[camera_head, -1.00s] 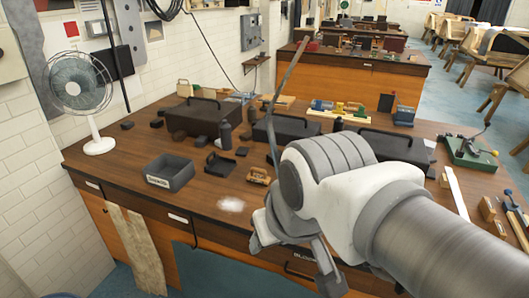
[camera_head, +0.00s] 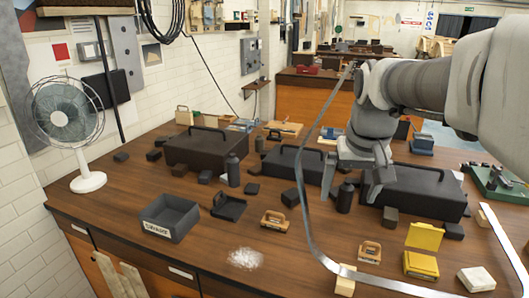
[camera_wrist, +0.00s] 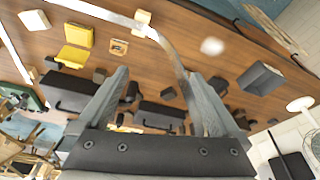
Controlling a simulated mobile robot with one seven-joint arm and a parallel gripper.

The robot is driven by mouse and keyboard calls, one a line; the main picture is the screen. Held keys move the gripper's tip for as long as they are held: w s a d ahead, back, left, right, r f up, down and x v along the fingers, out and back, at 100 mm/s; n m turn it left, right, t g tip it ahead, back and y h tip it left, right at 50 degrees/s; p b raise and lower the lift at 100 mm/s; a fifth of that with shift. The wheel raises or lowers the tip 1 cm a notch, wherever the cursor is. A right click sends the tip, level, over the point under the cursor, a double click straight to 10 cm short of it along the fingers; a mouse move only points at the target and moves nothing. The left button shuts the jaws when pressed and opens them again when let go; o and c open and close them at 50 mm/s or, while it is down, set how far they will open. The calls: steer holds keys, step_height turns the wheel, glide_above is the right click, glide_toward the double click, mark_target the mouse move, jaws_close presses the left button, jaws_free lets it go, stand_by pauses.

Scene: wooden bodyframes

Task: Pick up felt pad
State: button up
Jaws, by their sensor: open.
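I cannot tell for certain which thing is the felt pad. A pale, fuzzy white patch (camera_head: 245,258) lies flat near the front edge of the workbench (camera_head: 205,262); it also shows as a white spot in the wrist view (camera_wrist: 212,46). A white block with a pale top (camera_head: 478,280) sits at the front right. My gripper (camera_head: 350,188) is open above the bench, to the right of and behind the white patch in the head view. Its two fingers are spread and empty in the wrist view (camera_wrist: 158,78).
An open grey tray (camera_head: 170,218) stands left of the white patch. Black cases (camera_head: 415,190), small dark blocks and bottles crowd behind. A yellow open box (camera_head: 422,262) and wooden-handled pieces (camera_head: 273,219) lie rightward. A thin curved metal strip (camera_head: 303,190) rises near my gripper. A fan (camera_head: 70,115) stands left.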

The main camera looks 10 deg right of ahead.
steer(key=w+d+f+m+g+b, duration=0.2)
steer(key=w+d+f, duration=0.4)
steer(key=w+d, duration=0.35)
steer(key=m+g+b, duration=0.1)
steer(key=b, duration=0.1)
glide_above(370, 252)
step_height(370, 252, down, 13)
steer(key=shift+y, duration=0.3)
step_height(370, 252, down, 12)
steer(key=shift+w+a+r+p, duration=0.1)
steer(key=shift+r+p, duration=0.05)
steer(key=shift+p, duration=0.3)
steer(key=shift+f+p, duration=0.35)
steer(key=shift+f, duration=2.3)
steer(key=c, duration=1.1)
step_height(370, 252, up, 10)
steer(key=shift+r+b, duration=0.1)
steer(key=shift+b, duration=0.25)
steer(key=o, duration=0.7)
steer(key=c, duration=0.5)
